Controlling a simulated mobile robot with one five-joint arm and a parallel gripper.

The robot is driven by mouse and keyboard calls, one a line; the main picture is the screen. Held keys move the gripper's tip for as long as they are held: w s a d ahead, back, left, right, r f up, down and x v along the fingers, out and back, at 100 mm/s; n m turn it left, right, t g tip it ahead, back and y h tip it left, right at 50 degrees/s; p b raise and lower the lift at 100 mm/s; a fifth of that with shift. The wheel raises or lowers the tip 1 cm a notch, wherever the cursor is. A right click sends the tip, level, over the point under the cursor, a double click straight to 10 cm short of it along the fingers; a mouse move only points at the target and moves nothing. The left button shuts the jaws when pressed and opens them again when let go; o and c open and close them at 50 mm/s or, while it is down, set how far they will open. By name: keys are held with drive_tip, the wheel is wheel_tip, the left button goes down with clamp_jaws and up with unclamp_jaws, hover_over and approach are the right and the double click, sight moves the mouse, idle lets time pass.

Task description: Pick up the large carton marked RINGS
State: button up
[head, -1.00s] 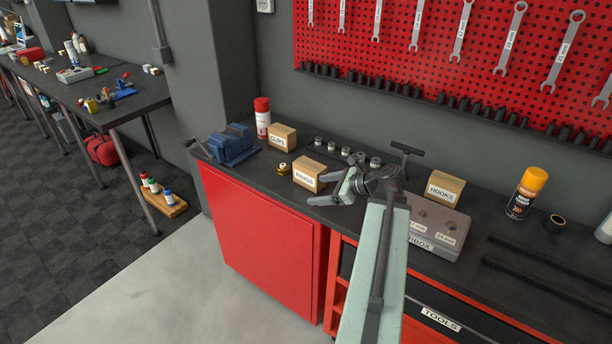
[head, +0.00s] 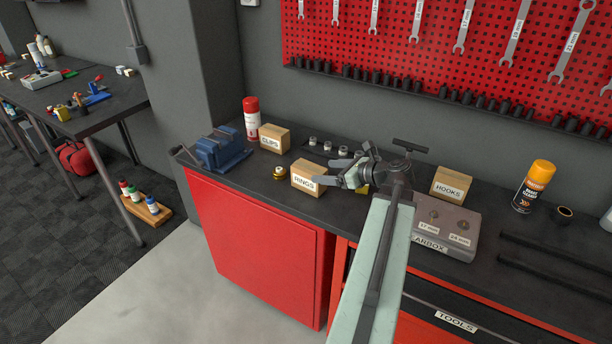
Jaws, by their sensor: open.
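The carton marked RINGS (head: 308,178) is a tan box on the dark bench top, near its front edge, with its label facing me. My gripper (head: 328,172) is open just to the right of the carton. Its fingers point left toward the carton, and one fingertip overlaps the carton's right side in the picture. I cannot tell whether it touches.
A CLIPS carton (head: 274,138) and a brass part (head: 280,171) lie behind and left of it. A blue vise (head: 222,149) stands further left. A HOOKS carton (head: 450,185) and a grey gearbox case (head: 444,228) are to the right.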

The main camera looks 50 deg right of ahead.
sight(308, 172)
drive_tip(key=b+x, duration=0.1)
drive_tip(key=x, duration=0.4)
drive_tip(key=b+x, duration=0.1)
drive_tip(key=x, duration=0.1)
drive_tip(key=shift+w+a+f+b, duration=0.2)
drive_tip(key=shift+w+a+b, duration=0.1)
drive_tip(key=shift+a, duration=0.15)
drive_tip(key=shift+s, duration=0.1)
clamp_jaws()
